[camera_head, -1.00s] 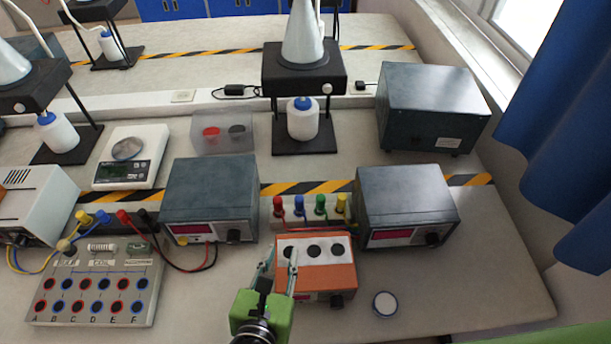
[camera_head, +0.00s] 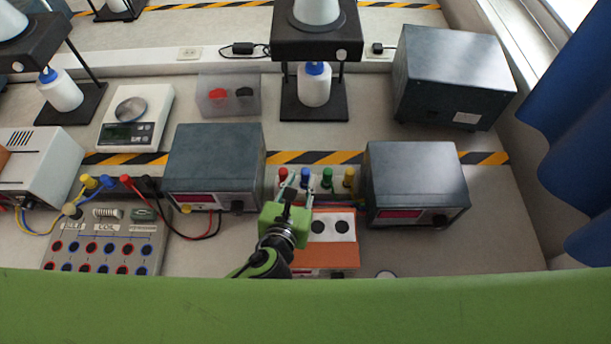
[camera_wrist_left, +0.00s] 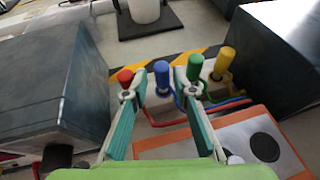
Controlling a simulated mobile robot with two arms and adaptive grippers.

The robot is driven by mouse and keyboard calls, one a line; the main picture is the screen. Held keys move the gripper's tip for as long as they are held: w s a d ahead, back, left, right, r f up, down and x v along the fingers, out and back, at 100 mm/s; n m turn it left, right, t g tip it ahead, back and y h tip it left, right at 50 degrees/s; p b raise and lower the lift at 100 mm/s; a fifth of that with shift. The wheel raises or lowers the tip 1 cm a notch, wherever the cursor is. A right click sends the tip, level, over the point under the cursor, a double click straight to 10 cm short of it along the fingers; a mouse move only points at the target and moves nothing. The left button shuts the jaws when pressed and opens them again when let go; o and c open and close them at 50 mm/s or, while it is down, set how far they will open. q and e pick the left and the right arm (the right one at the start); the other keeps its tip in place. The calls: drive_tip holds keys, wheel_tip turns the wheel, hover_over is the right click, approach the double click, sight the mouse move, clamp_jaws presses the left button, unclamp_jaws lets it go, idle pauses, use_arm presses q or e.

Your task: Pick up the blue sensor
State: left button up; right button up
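The blue sensor (camera_head: 305,178) stands upright in a row with a red sensor (camera_head: 283,176), a green sensor (camera_head: 327,179) and a yellow sensor (camera_head: 348,178). My left gripper (camera_head: 298,190) is open and empty, just in front of the red and blue ones. In the left wrist view the blue sensor (camera_wrist_left: 162,76) shows in the gap between the two fingertips (camera_wrist_left: 158,90), beyond them. The red one lies behind the left fingertip and the green one behind the right fingertip. Whether the fingers touch any sensor cannot be told. My right gripper is not in view.
An orange box (camera_head: 335,254) with dark round holes lies under and right of my left gripper. Dark instrument boxes stand left (camera_head: 213,160) and right (camera_head: 416,175) of the sensor row. A clear bin (camera_head: 228,103) and a bottle stand (camera_head: 313,116) are behind.

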sight(304, 176)
use_arm(q)
drive_tip(key=x, duration=0.3)
drive_tip(key=shift+w+d+f+p, duration=0.1)
drive_tip(key=shift+w+d+p, duration=0.1)
drive_tip(key=shift+p, duration=0.1)
drive_tip(key=shift+w+d+f, duration=0.1)
drive_tip(key=shift+w+f, duration=0.1)
drive_tip(key=shift+w, duration=0.15)
drive_tip(key=shift+w+f, duration=0.1)
drive_tip(key=shift+w, duration=0.05)
clamp_jaws()
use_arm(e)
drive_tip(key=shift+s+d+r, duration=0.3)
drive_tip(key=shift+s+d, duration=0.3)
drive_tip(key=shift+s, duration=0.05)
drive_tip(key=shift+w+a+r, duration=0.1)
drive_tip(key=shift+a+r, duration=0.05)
